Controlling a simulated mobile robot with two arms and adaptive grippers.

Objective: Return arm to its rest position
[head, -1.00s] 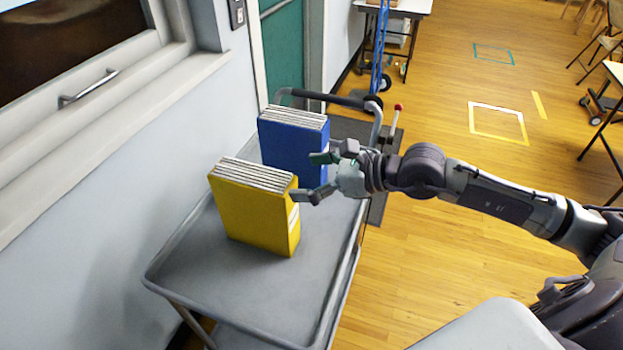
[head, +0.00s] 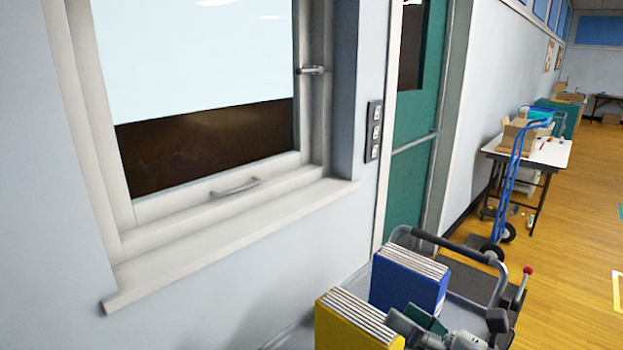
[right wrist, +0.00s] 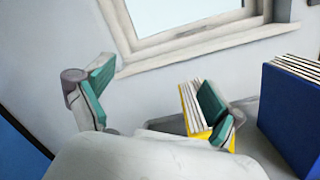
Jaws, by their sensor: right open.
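My right gripper (head: 424,326) shows at the bottom edge of the head view, partly cut off, in front of the blue and yellow binders. In the right wrist view its two teal-padded fingers (right wrist: 155,102) are spread wide with nothing held between them. The yellow binder (head: 352,328) stands upright on the cart; its lower part is out of the head view. It also shows behind one finger in the right wrist view (right wrist: 190,112). The blue binder (head: 408,281) stands upright beyond it, and is at the right edge of the right wrist view (right wrist: 290,115). My left gripper is not in view.
The grey cart (head: 470,283) stands along the wall below a window sill (head: 235,240). A teal door (head: 412,160) is behind it. A blue hand truck (head: 510,185) and a white table (head: 545,153) stand farther back. Wooden floor is open at right.

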